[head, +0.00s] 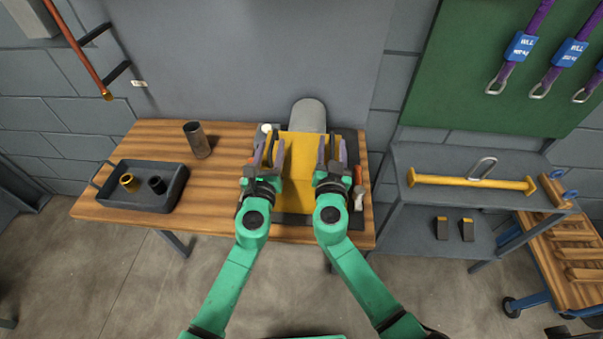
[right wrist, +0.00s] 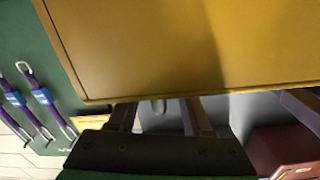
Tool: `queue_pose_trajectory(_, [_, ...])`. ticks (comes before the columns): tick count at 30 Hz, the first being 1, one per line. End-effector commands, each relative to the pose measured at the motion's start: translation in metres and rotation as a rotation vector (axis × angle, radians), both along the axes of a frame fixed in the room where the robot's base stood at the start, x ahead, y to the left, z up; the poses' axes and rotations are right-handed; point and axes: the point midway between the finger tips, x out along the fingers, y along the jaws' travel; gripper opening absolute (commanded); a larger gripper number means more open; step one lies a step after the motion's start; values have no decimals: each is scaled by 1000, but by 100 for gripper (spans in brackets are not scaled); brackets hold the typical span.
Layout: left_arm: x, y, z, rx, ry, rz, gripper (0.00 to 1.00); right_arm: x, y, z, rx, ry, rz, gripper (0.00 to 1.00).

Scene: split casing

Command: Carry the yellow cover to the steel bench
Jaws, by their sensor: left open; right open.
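The yellow cover (head: 301,152) sits on the wooden table in front of a grey rounded body, between my two grippers. My left gripper (head: 269,152) is open at the cover's left side. My right gripper (head: 333,152) is open at its right side. In the right wrist view the cover (right wrist: 150,45) fills the top, with the right gripper's fingers (right wrist: 160,112) close to its edge; I cannot tell whether they touch. My grippers hide parts of the cover's sides. The grey steel bench (head: 405,162) stands to the right of the table.
A yellow lifting beam (head: 465,182) lies on the steel bench. The wooden table (head: 226,170) holds a dark tray (head: 172,203) with two small cylinders and a dark cup (head: 197,140). An orange-handled tool (head: 358,176) lies beside my right gripper. Purple slings (head: 541,20) hang at upper right.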

Motion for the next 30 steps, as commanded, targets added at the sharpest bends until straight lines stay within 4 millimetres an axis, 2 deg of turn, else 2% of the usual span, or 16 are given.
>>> queue_pose_trajectory(2, [0, 0, 0, 0, 0, 0, 50, 0, 0, 0, 0, 0, 0, 50])
queue_pose_trajectory(3, [0, 0, 0, 0, 0, 0, 46, 0, 0, 0, 0, 0, 0, 46])
queue_pose_trajectory(5, [0, 0, 0, 0, 0, 0, 23, 0, 0, 0, 0, 0, 0, 23])
queue_pose_trajectory(6, [0, 0, 0, 0, 0, 0, 8, 0, 0, 0, 0, 0, 0, 8])
queue_pose_trajectory(7, [0, 0, 0, 0, 0, 0, 0, -1, 0, 0, 0, 0, 0, 0])
queue_pose_trajectory(30, [-1, -2, 0, -1, 0, -4, 0, -1, 1, 0, 2, 0, 2, 0])
